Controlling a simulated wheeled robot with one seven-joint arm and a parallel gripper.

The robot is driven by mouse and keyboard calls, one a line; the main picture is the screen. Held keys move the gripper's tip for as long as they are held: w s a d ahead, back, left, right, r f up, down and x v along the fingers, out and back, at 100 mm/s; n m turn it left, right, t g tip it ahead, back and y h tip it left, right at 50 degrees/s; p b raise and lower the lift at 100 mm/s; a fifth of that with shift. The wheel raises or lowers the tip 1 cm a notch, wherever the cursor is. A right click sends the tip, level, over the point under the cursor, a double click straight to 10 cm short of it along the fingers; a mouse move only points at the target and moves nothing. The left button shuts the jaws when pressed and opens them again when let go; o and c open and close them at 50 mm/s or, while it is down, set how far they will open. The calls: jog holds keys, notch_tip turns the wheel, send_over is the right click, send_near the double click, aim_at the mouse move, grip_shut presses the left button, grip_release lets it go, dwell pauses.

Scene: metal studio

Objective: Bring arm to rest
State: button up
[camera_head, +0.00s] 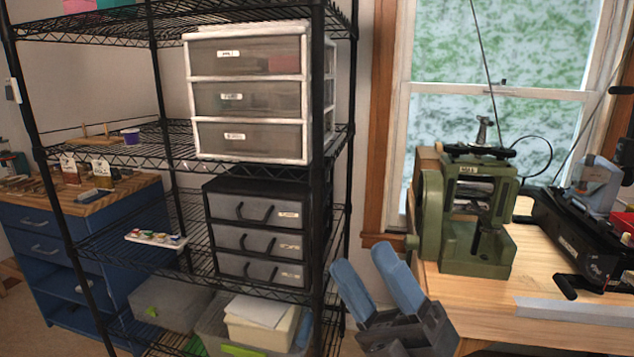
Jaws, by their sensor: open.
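My gripper (378,287) shows at the lower middle of the head view, with two blue fingers on a dark grey body. The fingers point up and to the left, and there is a clear gap between them. The gripper is open, and nothing shows between the fingers. It appears in front of the gap between the black wire shelf and the wooden workbench. The rest of my arm is out of the frame.
A black wire shelf (98,241) with drawer units (250,97) stands left of my gripper. A wooden workbench (549,262) with a green rolling mill (470,215) stands to the right. A blue cabinet (38,247) is at far left.

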jog(key=s+d+f+m+t+h, duration=0.2)
jog(key=s+d+f+m+h, duration=0.2)
jog(key=s+f+m+h, duration=0.55)
jog(key=s+d+f+m+t+h, duration=0.2)
jog(key=s+d+f+m+h, duration=0.25)
jog(key=s+m+h, duration=1)
jog(key=s+d+f+m+g+y, duration=0.1)
jog(key=s+d+m+g, duration=0.1)
jog(key=s, duration=0.3)
jog(key=s+d+f+m+g+y, duration=0.1)
jog(key=s+d+f+m+g, duration=0.1)
jog(key=s+d+g, duration=0.2)
jog(key=shift+s+d+f, duration=0.3)
jog(key=shift+s+d, duration=0.35)
jog(key=shift+s, duration=0.5)
jog(key=shift+c, duration=0.4)
